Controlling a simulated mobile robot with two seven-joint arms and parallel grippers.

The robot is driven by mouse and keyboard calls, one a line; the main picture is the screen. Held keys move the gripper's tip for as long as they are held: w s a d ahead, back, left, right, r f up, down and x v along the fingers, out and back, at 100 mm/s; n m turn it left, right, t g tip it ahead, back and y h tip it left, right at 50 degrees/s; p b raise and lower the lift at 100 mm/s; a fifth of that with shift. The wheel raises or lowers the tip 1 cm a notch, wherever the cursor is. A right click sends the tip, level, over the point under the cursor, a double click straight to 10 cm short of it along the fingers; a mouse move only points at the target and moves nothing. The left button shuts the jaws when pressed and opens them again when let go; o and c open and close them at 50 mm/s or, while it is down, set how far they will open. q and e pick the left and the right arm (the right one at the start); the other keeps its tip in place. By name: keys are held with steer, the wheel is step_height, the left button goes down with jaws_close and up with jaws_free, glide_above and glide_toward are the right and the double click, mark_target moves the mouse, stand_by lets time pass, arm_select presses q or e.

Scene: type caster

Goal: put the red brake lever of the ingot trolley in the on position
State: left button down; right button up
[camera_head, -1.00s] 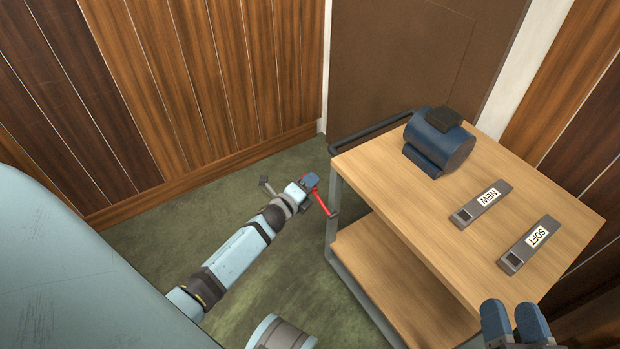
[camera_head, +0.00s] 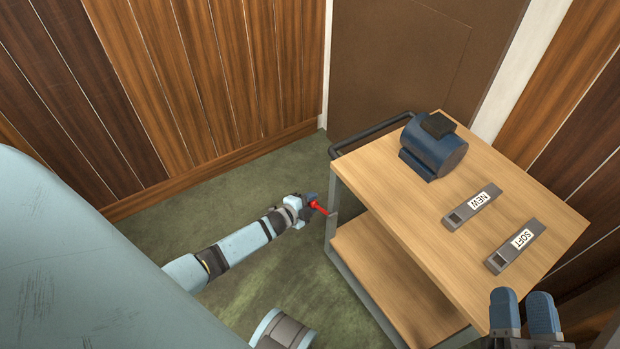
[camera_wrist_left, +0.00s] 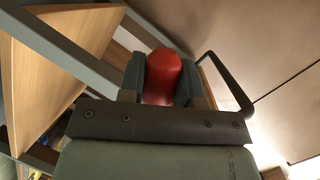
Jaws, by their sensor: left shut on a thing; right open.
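The ingot trolley (camera_head: 400,212) has a wooden top, a lower shelf and a grey frame. Its red brake lever (camera_head: 320,208) sticks out to the left from the near left post, close to level in the head view. My left gripper (camera_head: 309,202) is shut on the lever's outer end. In the left wrist view the lever's rounded red end (camera_wrist_left: 162,76) sits between the two fingers (camera_wrist_left: 160,88). The lever's pivot is hidden there. My right gripper (camera_head: 524,306) is open and empty near the trolley's near right side.
Wood-panelled walls and a brown door (camera_head: 395,60) stand behind. Green floor (camera_head: 165,225) lies clear at left.

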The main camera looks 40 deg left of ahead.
arm_select(q)
steer(key=shift+d+f+n, duration=0.1)
steer(key=shift+f+n, duration=0.05)
steer(key=shift+n, duration=0.15)
arm_select(e)
steer(key=shift+d+f, duration=0.1)
steer(key=shift+f, duration=0.15)
arm_select(q)
steer(key=c, duration=0.8)
jaws_free()
steer(key=shift+d+f, duration=0.1)
steer(key=shift+f, duration=0.05)
steer(key=shift+s, duration=0.1)
steer(key=shift+s+p, duration=0.25)
steer(key=shift+p, duration=0.05)
steer(key=p+v, duration=0.4)
steer(key=v, duration=0.9)
steer(key=shift+a+r, duration=0.2)
arm_select(e)
steer(key=d+f+g+h, duration=0.3)
steer(key=f+g, duration=0.1)
steer(key=f, duration=0.4)
steer(key=shift+s+h, duration=0.3)
